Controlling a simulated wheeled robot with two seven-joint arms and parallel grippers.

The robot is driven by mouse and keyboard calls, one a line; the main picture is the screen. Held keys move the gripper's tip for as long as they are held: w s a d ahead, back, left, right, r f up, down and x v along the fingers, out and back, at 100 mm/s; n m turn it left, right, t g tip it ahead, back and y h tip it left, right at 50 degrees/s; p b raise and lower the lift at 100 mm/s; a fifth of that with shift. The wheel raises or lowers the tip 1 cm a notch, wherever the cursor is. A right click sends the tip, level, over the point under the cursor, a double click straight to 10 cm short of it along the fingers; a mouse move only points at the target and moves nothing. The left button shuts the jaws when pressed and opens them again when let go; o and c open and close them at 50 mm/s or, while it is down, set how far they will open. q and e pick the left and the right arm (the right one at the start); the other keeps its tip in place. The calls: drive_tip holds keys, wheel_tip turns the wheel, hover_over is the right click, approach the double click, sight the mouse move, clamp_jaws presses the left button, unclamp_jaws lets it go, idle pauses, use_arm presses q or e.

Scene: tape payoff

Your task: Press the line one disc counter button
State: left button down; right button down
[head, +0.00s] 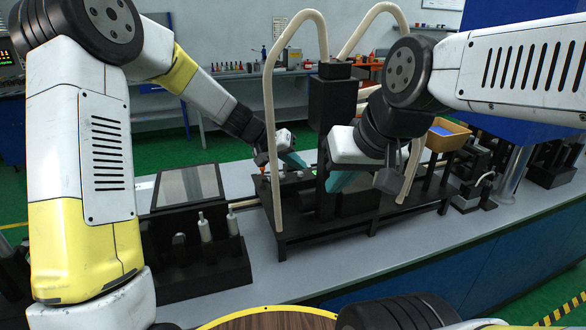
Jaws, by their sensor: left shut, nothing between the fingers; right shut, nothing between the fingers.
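A black machine (330,105) with cream hoses stands on the grey bench in the middle of the head view. At its left is a low dark panel with small fittings, a red one and a green one among them. I cannot tell which, if any, is the line one disc counter button. My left gripper (297,161) is shut and empty, its teal fingers just above this panel. I cannot tell whether they touch anything. My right gripper (338,182) is shut and empty in front of the machine's column, its teal fingers pointing down and left. It hides part of the machine.
A dark-framed flat panel (188,187) and a black rack (190,270) with pale cylinders stand at the left. A tan bin (447,135) with blue contents is at the right. The bench front (370,260) is clear.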

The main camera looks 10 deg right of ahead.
use_arm(q)
drive_tip(key=shift+f, duration=0.45)
idle(0.3)
drive_tip(key=shift+r, duration=0.9)
drive_tip(key=shift+r, duration=2.55)
